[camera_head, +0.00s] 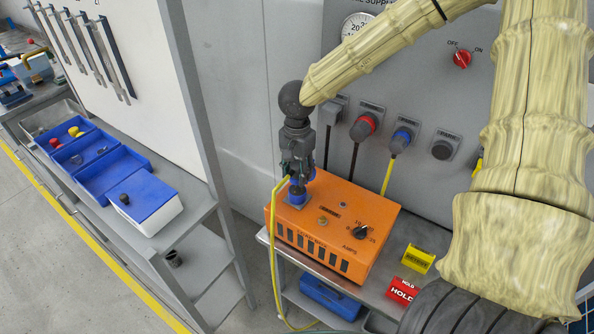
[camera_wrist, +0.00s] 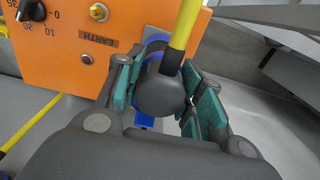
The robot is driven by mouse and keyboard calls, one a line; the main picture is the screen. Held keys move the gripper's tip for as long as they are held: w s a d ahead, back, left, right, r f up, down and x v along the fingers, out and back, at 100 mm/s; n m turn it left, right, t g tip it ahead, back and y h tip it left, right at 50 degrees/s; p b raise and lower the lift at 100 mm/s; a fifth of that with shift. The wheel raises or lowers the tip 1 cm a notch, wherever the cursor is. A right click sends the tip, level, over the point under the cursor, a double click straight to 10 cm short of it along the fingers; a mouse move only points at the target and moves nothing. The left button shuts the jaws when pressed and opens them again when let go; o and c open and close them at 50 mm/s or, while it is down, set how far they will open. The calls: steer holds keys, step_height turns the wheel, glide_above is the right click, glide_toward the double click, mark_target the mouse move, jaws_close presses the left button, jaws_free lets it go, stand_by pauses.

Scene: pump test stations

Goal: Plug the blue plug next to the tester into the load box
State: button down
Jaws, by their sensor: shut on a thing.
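The load box (camera_head: 345,215) is an orange box with an AMPS knob, standing on a metal bench. Its orange top with the EARTH label also shows in the wrist view (camera_wrist: 75,60). My gripper (camera_head: 298,172) points down over the box's back left corner and is shut on the blue plug (camera_head: 297,192). In the wrist view the plug's dark rear end (camera_wrist: 160,93) sits between the teal finger pads, with its yellow cable leaving upward. The plug is upright at the blue inlet on the box top. The fingers hide the joint, so I cannot tell how deep it sits.
The grey panel behind holds a red plug (camera_head: 363,127), another blue plug (camera_head: 402,138) with a yellow cable, and a red switch (camera_head: 462,58). A shelf with blue bins (camera_head: 113,172) is left.

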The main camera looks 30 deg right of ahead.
mark_target(297, 182)
steer(key=shift+s+f+b, duration=0.15)
steer(key=shift+f+b, duration=0.45)
steer(key=shift+f, duration=0.1)
steer(key=shift+f+b, duration=1.05)
steer(key=shift+b, duration=0.2)
steer(key=shift+r+p, duration=0.15)
steer(key=shift+p, duration=0.8)
steer(key=shift+f+p, duration=0.3)
steer(key=shift+p, duration=1.35)
stand_by(1.8)
steer(key=shift+f, duration=0.25)
stand_by(1.0)
steer(key=c, duration=0.8)
jaws_free()
